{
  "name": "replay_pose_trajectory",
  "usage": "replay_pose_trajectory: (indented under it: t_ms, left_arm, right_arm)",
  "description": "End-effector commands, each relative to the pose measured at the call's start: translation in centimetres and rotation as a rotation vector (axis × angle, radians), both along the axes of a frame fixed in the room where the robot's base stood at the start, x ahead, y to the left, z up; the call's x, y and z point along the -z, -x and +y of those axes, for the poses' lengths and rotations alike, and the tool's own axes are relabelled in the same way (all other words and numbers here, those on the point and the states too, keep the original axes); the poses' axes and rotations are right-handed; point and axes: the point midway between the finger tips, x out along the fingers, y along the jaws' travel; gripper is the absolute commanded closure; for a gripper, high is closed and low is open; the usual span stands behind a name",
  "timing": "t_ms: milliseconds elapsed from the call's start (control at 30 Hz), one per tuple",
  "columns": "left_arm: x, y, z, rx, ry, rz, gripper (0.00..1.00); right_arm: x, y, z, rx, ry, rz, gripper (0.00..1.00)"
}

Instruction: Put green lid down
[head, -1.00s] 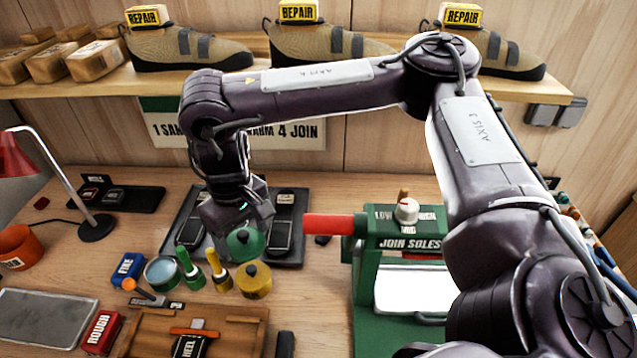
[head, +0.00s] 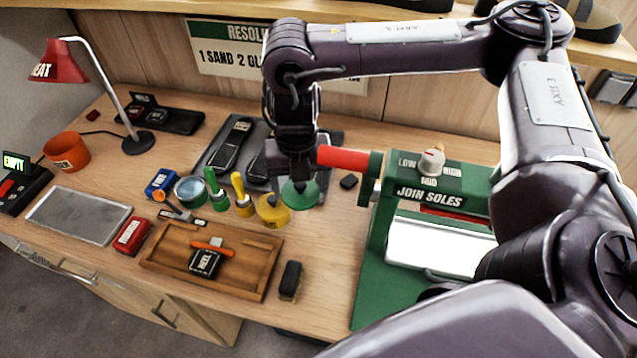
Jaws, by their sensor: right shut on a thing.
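The green lid (head: 299,194) is a round green disc with a dark knob. My right gripper (head: 299,183) points down and is shut on its knob. The lid is beside the yellow-lidded pot (head: 272,210), to its right, over the dark tray's front edge. I cannot tell whether its underside touches the bench. An open glue pot (head: 191,190) with a pale rim and no lid stands left of the green brush (head: 215,190) and the yellow brush (head: 242,196). My left gripper is not in view.
A dark tray (head: 215,150) with shoe soles lies behind the pots. The green press (head: 440,195), with its red roller (head: 342,157), stands to the right. A wooden tray (head: 160,252) lies in front. Bare bench shows at front centre.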

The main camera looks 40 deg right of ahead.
Motion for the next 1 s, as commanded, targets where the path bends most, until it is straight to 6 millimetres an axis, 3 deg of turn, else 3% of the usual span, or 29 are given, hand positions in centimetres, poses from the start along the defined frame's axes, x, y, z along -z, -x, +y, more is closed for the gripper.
replay_pose_trajectory:
  t_ms: [600, 800, 1000]
  left_arm:
    - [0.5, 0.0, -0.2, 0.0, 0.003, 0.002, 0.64]
    - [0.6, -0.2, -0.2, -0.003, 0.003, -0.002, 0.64]
    - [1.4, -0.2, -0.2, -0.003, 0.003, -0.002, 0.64]
  right_arm:
    - [1.9, 2.2, -2.0, -1.56, 0.001, -0.004, 0.51]
    - [2.2, 2.6, -2.4, -1.854, 0.0, -0.004, 0.51]
    - [4.2, 2.8, -2.4, -1.936, -0.004, -0.001, 0.51]
